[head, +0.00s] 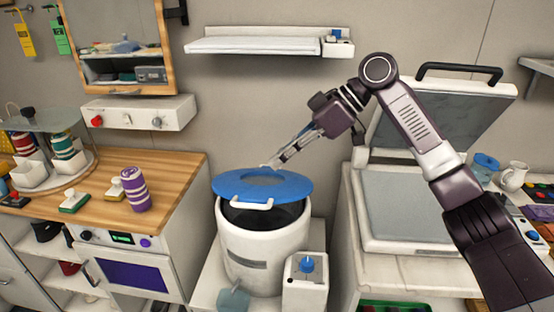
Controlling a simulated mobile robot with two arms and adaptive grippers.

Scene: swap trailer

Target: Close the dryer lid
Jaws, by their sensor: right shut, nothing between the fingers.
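The dryer (250,250) is a white round drum standing in the lower middle of the head view. Its blue lid (230,184) has a pale round centre and a white handle (252,203) at the front. The lid is tilted above the drum, and a dark gap shows under its front edge. My right gripper (269,165) is shut and empty, with its fingertips at the back edge of the lid. I cannot tell whether they touch it. My left gripper is not in view.
A white box with a blue knob (307,265) stands at the dryer's front right. A wooden counter (185,170) with a purple striped cup (134,190) is on the left. An open press (408,208) stands on the right. A white shelf (255,45) hangs above.

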